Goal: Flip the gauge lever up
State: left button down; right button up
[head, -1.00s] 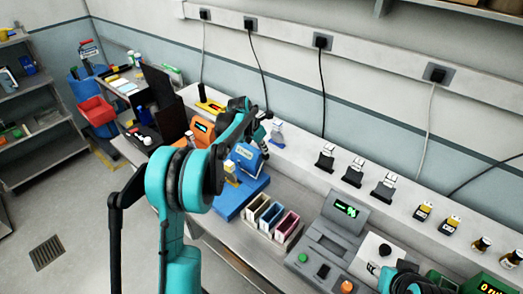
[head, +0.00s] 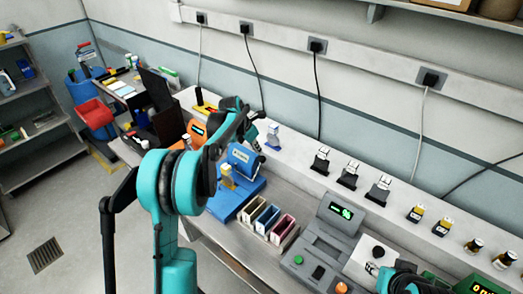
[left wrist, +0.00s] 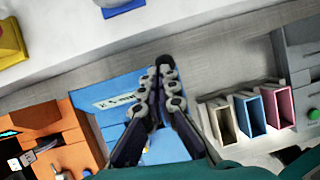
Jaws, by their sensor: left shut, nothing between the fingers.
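The blue gauge (head: 243,158) with a white label stands on a blue base (head: 248,188) on the bench, left of centre in the head view. A small yellow part (head: 228,174) stands at its front. I cannot clearly make out the lever. My left gripper (head: 257,127) is shut and empty, just behind and above the gauge. In the left wrist view the blue gauge (left wrist: 118,88) lies under the closed fingers (left wrist: 165,68), which hide part of it. I cannot tell whether they touch it. My right gripper is not in view; only part of my right arm shows.
An orange device (head: 197,132) stands left of the gauge. Open-topped coloured bins (head: 268,218) stand to its right, then a grey console (head: 325,245). A raised ledge (head: 297,152) with black holders runs behind. My left arm crosses in front.

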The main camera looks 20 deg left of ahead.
pick_arm(q)
notch_tip(320, 180, up, 11)
jog(key=w+p, duration=0.1)
jog(key=shift+w+f+p, duration=0.15)
jog(key=shift+w+p, duration=0.1)
jog(key=shift+p, duration=0.05)
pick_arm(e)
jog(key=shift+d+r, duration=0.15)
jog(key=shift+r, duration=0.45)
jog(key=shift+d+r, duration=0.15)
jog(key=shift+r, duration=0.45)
